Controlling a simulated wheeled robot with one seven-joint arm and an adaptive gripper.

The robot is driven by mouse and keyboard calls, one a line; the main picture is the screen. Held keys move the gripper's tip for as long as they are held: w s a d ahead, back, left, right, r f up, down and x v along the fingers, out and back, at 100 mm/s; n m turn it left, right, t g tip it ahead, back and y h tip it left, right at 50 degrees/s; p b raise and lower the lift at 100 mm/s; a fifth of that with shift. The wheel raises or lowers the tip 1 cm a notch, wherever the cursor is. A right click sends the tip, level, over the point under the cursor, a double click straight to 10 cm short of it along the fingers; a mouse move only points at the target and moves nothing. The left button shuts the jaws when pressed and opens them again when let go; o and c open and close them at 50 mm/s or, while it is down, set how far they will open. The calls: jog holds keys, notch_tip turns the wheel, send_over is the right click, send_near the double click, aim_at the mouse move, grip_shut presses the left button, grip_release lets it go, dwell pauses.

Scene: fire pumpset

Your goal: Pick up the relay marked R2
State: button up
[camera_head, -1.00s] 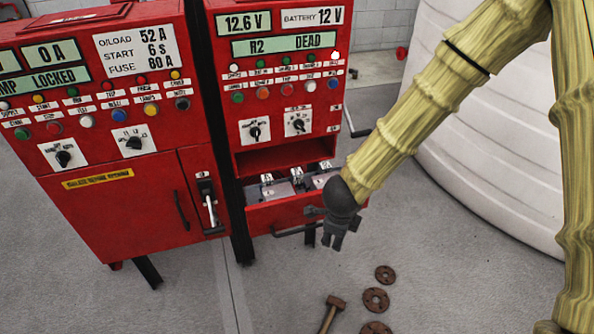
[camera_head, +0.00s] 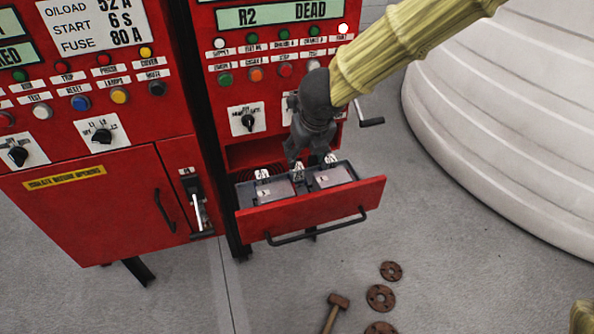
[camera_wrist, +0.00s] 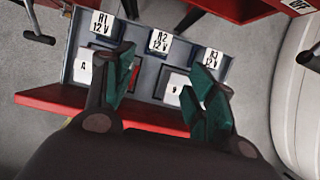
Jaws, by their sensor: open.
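A relay marked R2 12 V (camera_wrist: 158,42) stands in the middle of the row at the back of the open drawer, between relays R1 (camera_wrist: 100,27) on the left and R3 (camera_wrist: 212,59) on the right. In the head view R2 (camera_head: 298,171) is the middle white-topped piece. My gripper (camera_head: 298,158) is just above the drawer's back row, near R2. In the wrist view its open fingers (camera_wrist: 163,68) lie to either side of R2's label. Nothing is between the fingers. I cannot tell whether the fingers touch any relay.
The red drawer (camera_head: 312,208) is pulled out, with a bar handle (camera_head: 315,228) in front. Its front part holds grey plates, marked A (camera_wrist: 84,66) and apparently B (camera_wrist: 175,87). The panel display (camera_head: 285,15) reads R2 DEAD. A hammer (camera_head: 337,302) and rusty discs lie on the floor.

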aim_at(297, 166)
jog(key=shift+w+x, duration=0.2)
jog(key=shift+x, duration=1.4)
jog(key=shift+w+x, duration=0.25)
jog(key=shift+x, duration=1.35)
jog(key=x, duration=0.3)
jog(key=a+x, duration=0.1)
jog(key=shift+w+f, duration=0.15)
jog(key=shift+w, duration=0.25)
jog(key=c, duration=1.1)
